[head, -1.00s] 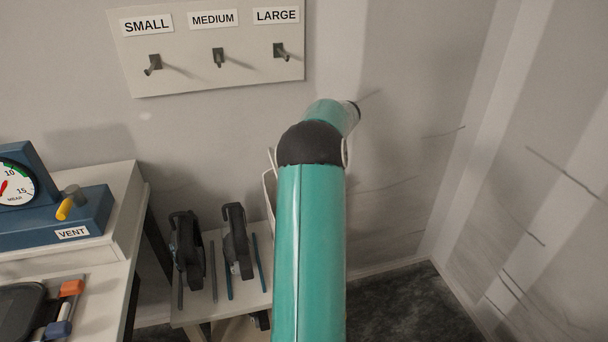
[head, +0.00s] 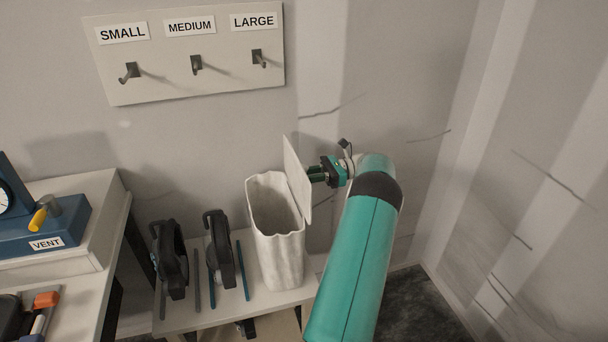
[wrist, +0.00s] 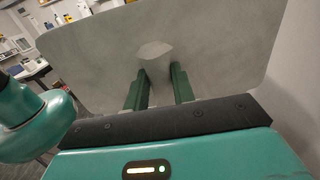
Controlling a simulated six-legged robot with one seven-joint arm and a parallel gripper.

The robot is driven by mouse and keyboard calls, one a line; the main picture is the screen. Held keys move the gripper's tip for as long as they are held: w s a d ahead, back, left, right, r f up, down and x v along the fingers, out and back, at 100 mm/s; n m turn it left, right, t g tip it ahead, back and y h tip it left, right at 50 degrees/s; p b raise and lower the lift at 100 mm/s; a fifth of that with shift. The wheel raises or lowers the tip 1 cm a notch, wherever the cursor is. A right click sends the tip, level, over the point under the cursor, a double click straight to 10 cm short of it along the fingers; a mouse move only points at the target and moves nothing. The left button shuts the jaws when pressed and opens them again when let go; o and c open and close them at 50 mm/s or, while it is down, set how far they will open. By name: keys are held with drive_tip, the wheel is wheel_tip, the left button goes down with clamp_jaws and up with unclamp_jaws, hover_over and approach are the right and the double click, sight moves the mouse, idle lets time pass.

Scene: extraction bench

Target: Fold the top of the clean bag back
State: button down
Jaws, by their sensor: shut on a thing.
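The clean bag (head: 276,250) is an off-white, crinkled, open-topped bag standing upright on a low shelf in the head view. Its top flap (head: 298,180) is a pale flat panel, raised along the bag's right side and roughly upright, and the dark inside of the bag shows. My gripper (head: 316,174) is right of the flap, with its green fingers reaching left to it. In the wrist view the flap (wrist: 220,50) fills the upper part, and the two green fingers (wrist: 158,88) are shut on a small pale raised piece at its middle.
A blue VENT unit (head: 50,225) is on the bench at left. Empty SMALL, MEDIUM and LARGE hooks (head: 195,65) are on the wall above.

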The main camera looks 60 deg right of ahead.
drive_tip(key=shift+s+d+f+t+y, duration=0.4)
drive_tip(key=shift+f+t+y, duration=0.1)
drive_tip(key=shift+t+y, duration=0.2)
drive_tip(key=shift+s+d+f+t+y, duration=0.35)
drive_tip(key=shift+f+t+y, duration=0.1)
drive_tip(key=shift+t+y, duration=0.25)
drive_tip(key=c, duration=1.1)
unclamp_jaws()
drive_tip(key=shift+c, duration=0.2)
drive_tip(key=s+a+r, duration=0.6)
drive_tip(key=a+r, duration=0.6)
drive_tip(key=r, duration=0.1)
drive_tip(key=shift+s+a, duration=0.2)
drive_tip(key=shift+a, duration=0.05)
